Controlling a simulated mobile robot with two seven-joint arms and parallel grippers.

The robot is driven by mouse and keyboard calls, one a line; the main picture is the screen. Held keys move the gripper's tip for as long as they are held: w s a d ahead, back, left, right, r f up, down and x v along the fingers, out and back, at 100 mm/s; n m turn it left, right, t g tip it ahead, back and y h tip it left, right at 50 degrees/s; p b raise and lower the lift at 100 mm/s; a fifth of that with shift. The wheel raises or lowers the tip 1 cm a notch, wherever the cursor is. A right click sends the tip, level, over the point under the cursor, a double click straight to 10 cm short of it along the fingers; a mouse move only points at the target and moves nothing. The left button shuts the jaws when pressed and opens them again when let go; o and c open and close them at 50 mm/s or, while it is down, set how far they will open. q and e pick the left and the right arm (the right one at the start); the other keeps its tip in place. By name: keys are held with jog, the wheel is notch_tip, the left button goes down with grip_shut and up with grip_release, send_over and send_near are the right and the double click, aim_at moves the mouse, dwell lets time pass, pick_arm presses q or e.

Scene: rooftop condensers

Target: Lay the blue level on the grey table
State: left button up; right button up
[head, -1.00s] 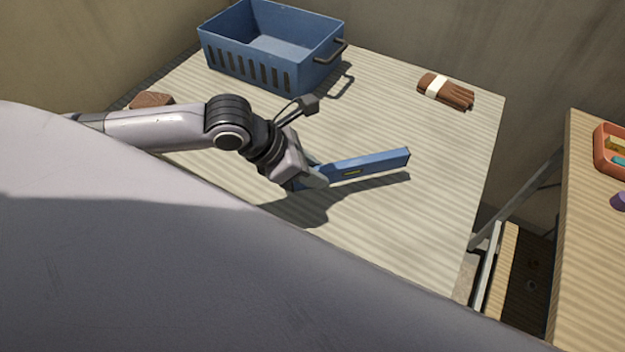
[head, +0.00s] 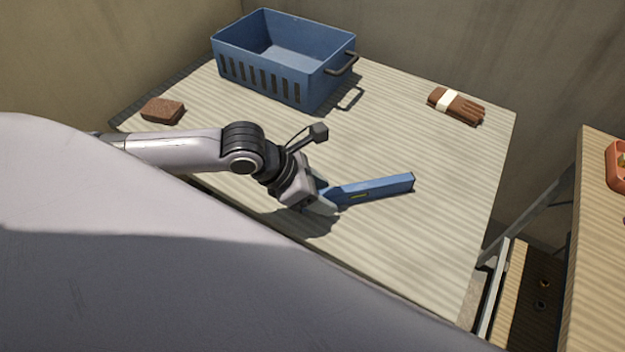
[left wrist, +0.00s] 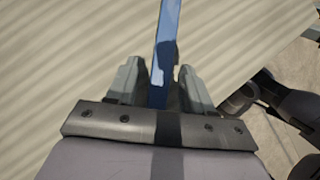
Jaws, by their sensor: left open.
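The blue level (head: 380,188) lies on the grey table (head: 400,250), on the near right half of its top. Its left end is between the fingers of my left gripper (head: 328,200), which is open. In the left wrist view the level (left wrist: 168,40) runs up from between the two grey fingers (left wrist: 160,88), with a gap on each side. The fingers partly hide its near end in the head view. My right gripper is not clearly in either view.
A blue basket (head: 270,85) with a dark handle stands at the back left. Another wooden table (head: 600,270) is at the right, across a gap.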

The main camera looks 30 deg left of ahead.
pick_arm(q)
jog(key=p+v, duration=0.1)
jog(key=v, duration=1.1)
jog(key=shift+p, duration=0.35)
jog(key=shift+s+a, duration=0.1)
